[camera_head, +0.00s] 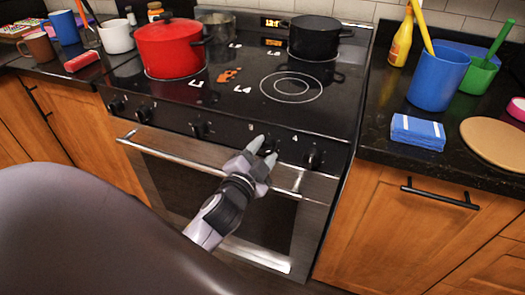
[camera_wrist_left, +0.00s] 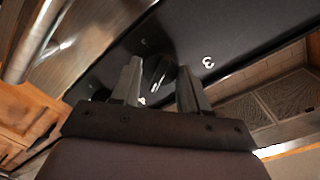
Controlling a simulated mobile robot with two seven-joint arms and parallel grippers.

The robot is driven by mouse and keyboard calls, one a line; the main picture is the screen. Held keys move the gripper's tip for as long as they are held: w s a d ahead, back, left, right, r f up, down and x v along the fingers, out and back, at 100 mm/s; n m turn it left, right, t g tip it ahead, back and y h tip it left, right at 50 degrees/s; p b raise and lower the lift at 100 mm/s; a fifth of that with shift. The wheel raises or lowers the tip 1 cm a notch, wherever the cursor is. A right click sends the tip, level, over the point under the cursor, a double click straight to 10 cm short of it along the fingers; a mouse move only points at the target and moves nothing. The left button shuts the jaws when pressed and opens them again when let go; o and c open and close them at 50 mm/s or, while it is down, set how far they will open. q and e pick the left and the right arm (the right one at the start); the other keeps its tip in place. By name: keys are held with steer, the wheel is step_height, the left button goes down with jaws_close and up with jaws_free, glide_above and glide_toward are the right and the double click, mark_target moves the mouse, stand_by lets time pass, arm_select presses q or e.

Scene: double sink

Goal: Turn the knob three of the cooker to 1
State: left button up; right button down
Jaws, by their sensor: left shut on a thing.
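The cooker (camera_head: 150,168) has a black front panel with a row of dark knobs. Knob three (camera_wrist_left: 155,74) shows between the fingers in the left wrist view, beside a white "3" on the panel. My left gripper (camera_head: 264,151) reaches up to this knob in the head view and is shut on it, one finger on each side. In the head view the fingers mostly hide the knob. The knob's exact pointing direction cannot be told. My right gripper is not in view.
Knob four (camera_head: 314,159) is close to the right of my gripper, and another knob (camera_head: 198,129) is to its left. The oven handle (camera_head: 170,150) runs just below. A red pot (camera_head: 170,50) and a black pot (camera_head: 314,40) stand on the cooktop.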

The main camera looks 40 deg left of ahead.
arm_select(q)
steer(key=o, duration=1.1)
steer(key=shift+c, duration=0.2)
steer(key=shift+s, duration=0.1)
steer(key=v, duration=0.7)
steer(key=shift+b, duration=0.35)
steer(key=s+d+f+n+g+h+p, duration=0.2)
steer(key=s+d+f+g+h+p, duration=0.1)
steer(key=f, duration=0.4)
steer(key=s+d+f+n+g+h+p, duration=0.2)
steer(key=s+d+f+n+g+p, duration=0.1)
steer(key=s+d+f, duration=0.2)
steer(key=s+f, duration=0.2)
steer(key=s, duration=0.1)
steer(key=shift+g+h+p, duration=0.3)
steer(key=shift+h, duration=0.1)
